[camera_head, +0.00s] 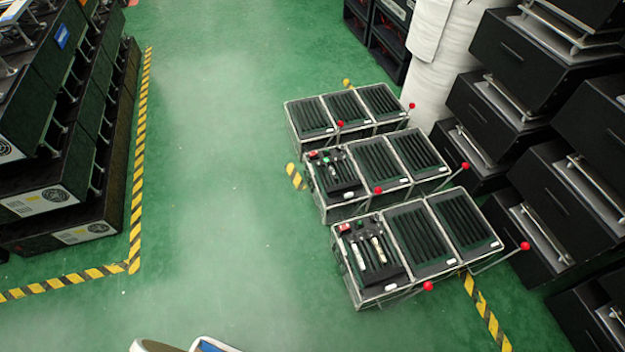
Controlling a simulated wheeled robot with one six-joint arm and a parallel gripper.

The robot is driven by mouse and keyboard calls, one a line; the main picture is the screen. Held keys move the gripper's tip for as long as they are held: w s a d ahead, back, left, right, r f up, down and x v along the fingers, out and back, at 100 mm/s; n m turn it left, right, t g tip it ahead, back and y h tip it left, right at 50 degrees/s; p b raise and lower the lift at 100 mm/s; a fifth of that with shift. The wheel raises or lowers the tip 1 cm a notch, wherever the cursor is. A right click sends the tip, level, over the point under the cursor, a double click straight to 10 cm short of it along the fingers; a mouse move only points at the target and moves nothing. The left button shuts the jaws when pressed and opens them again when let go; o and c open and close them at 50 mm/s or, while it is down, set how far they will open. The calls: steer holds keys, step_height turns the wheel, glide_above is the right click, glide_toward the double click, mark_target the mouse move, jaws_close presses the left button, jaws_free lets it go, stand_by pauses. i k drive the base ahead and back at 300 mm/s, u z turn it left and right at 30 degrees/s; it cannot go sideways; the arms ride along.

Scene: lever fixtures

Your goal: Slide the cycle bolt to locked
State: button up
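No part is plainly recognisable as the cycle bolt, and no locked mark can be read at this size. Three low metal-framed black fixtures stand in a row on the floor at centre right: a near one (408,222), a middle one (357,163) and a far one (325,99). Thin levers with red ball knobs stick out from them, such as the near front knob (428,286) and the near right knob (524,246). The near fixture's left bay holds pale rods (380,249) and a red block (343,227). My gripper is not in view.
Stacked black drawer units (500,50) stand close at the right, beside a white wrapped column (430,75). Black units (60,160) line the left. Yellow-black tape (137,190) marks the green floor, which is clear between left units and fixtures.

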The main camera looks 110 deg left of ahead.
mark_target(345, 189)
steer(key=u, duration=4.55)
steer(key=i, duration=0.85)
steer(key=z, duration=1.6)
steer(key=i, duration=0.45)
